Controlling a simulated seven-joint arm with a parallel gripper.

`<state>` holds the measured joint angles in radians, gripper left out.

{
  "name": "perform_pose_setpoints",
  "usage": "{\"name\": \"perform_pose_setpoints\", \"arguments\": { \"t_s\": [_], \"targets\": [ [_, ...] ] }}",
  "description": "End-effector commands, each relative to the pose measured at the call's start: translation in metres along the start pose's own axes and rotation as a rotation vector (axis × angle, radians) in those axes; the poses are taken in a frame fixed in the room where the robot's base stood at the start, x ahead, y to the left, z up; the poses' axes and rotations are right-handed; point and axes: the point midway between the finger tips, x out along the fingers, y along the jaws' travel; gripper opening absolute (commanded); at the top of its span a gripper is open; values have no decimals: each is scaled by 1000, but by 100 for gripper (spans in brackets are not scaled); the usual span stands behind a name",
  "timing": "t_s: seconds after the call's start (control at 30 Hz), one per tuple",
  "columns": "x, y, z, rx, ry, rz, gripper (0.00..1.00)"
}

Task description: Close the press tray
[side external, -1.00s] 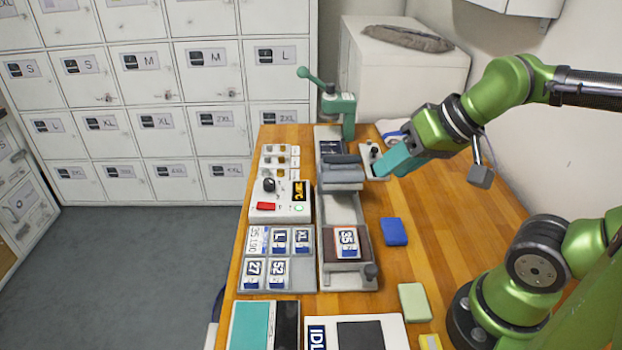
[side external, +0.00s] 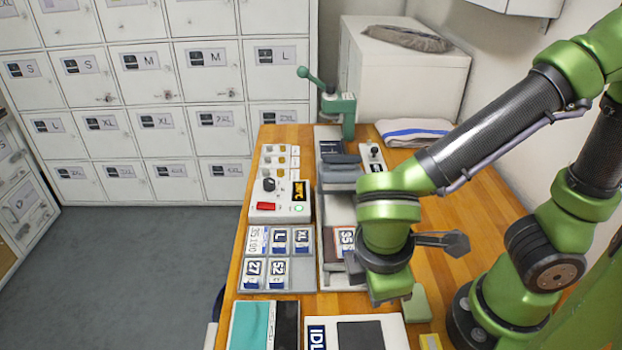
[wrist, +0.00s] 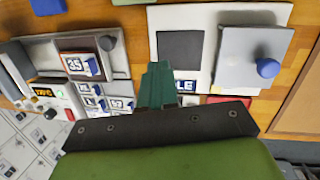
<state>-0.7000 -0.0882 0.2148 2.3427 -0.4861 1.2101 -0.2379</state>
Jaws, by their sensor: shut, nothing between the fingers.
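The press tray (side external: 328,254) is a brown-lined grey tray, slid out toward the front of its rail, away from the press head (side external: 343,172). A patch marked 35 (side external: 346,238) lies in it. My arm hides its right part and knob in the side view.
A white panel marked IDLE (side external: 368,330) lies in front of the tray. A holder with several patches (side external: 303,273) and a control box (side external: 262,213) stand left of the rail. The teal lever press (side external: 347,112) stands at the back.

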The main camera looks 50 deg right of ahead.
Motion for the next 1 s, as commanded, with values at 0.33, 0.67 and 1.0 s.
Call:
{"name": "perform_pose_setpoints", "arguments": {
  "t_s": [0.33, 0.67, 1.0],
  "targets": [
    [23, -65, -10, -1077, -487, 479, 0],
    [12, -44, -14, -1190, -593, 557, 0],
    [62, 2, -4, -1188, -596, 552, 0]
  ]
}}
